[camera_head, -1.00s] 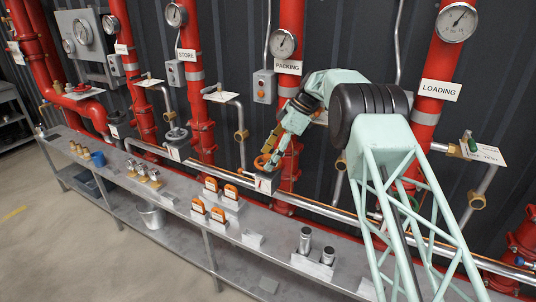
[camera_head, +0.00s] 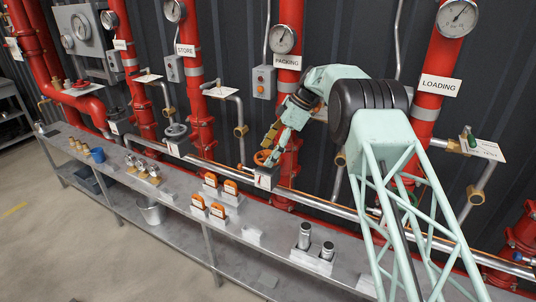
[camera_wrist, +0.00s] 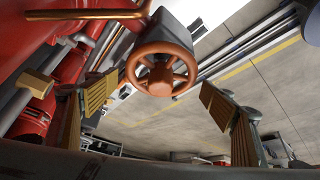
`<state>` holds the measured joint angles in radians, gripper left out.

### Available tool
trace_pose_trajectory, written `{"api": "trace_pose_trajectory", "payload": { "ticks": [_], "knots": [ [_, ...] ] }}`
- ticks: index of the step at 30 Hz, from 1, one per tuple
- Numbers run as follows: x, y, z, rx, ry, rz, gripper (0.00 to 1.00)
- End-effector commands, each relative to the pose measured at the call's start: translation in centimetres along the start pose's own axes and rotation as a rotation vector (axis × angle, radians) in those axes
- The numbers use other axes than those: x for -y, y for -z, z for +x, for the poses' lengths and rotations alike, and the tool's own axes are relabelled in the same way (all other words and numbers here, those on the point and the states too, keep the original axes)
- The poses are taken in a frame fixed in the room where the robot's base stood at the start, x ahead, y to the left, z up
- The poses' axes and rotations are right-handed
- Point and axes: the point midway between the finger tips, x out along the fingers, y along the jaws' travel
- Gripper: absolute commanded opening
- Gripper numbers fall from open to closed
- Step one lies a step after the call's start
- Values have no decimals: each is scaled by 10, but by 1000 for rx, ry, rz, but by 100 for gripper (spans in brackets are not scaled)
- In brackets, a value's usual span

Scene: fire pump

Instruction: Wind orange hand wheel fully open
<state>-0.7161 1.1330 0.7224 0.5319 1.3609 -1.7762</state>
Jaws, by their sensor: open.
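The orange hand wheel (camera_head: 261,157) sits on a grey block on the pipe below the PACKING sign. In the wrist view the wheel (camera_wrist: 161,68) shows its rim, spokes and hub, facing me, in front of a grey housing (camera_wrist: 190,28). My gripper (camera_head: 270,146) is just above the wheel. In the wrist view my gripper (camera_wrist: 160,95) is open, with ribbed yellow fingers to the left and right of the wheel. A gap shows between the rim and each finger, and nothing is held. The wheel's depth between the fingertips is hard to tell.
A red riser (camera_head: 285,110) with the PACKING sign (camera_head: 288,62) stands close behind my gripper. A silver pipe (camera_head: 335,207) runs along the wall. The grey bench (camera_head: 175,210) below holds orange-topped blocks (camera_head: 218,212) and metal cylinders (camera_head: 305,236). An orange-brown pipe (camera_wrist: 85,14) crosses the wrist view's upper left.

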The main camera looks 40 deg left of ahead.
Motion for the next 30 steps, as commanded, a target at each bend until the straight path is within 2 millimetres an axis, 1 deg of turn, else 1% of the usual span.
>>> {"api": "trace_pose_trajectory", "payload": {
  "ticks": [17, 30],
  "knots": [
    [1, -1, 2, 0, -97, 166, 76],
    [1, 0, 2, 0, -191, 330, 76]
  ]
}}
